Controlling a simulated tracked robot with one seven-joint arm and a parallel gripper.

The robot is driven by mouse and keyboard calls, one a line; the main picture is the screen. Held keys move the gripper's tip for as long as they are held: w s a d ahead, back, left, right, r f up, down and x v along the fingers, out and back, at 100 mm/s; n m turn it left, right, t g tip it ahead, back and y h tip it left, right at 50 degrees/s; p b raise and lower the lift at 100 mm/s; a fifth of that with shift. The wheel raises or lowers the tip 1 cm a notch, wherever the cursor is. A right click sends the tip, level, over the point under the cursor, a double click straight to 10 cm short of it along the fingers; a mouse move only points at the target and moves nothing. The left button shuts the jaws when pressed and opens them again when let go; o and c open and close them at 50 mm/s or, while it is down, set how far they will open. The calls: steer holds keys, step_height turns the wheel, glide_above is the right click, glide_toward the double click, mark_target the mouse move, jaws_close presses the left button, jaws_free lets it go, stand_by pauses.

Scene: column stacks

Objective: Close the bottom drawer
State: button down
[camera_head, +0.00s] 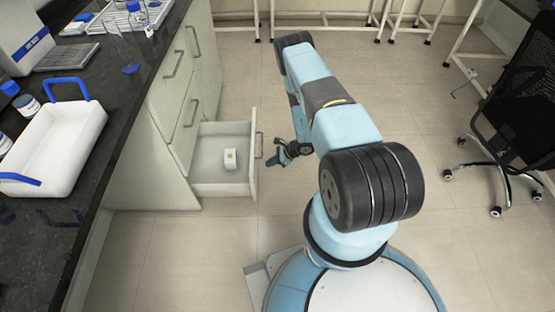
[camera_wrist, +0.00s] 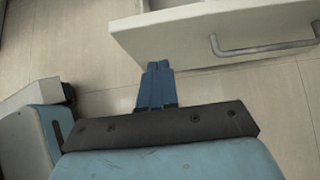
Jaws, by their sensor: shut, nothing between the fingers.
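The bottom drawer (camera_head: 223,190) stands open in the head view, pulled out to the right from the cabinet under the dark counter. A small white box with a yellowish mark (camera_head: 230,159) lies inside it. The drawer's handle (camera_head: 258,145) is on its front panel, which also shows in the wrist view (camera_wrist: 170,40) with the grey bar handle (camera_wrist: 262,48). My gripper (camera_head: 281,153) is just to the right of the drawer front. In the wrist view my gripper (camera_wrist: 157,72) has its blue fingers together and empty, pointing at the front panel, left of the handle. Contact cannot be told.
The closed drawers (camera_head: 188,100) above sit flush in the cabinet. A white tray with blue handles (camera_head: 60,135) stands on the dark counter (camera_head: 122,120). A black office chair (camera_head: 520,110) is at the right. Tiled floor beyond the drawer is clear.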

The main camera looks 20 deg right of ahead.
steer(key=shift+w+a+f, duration=0.25)
steer(key=shift+w+a, duration=0.05)
steer(key=shift+a, duration=0.55)
steer(key=shift+w+a+f, duration=0.2)
steer(key=shift+w+a, duration=0.1)
steer(key=shift+a, duration=0.6)
steer(key=shift+w+a+f, duration=0.25)
steer(key=shift+w+a, duration=0.05)
steer(key=shift+a, duration=0.55)
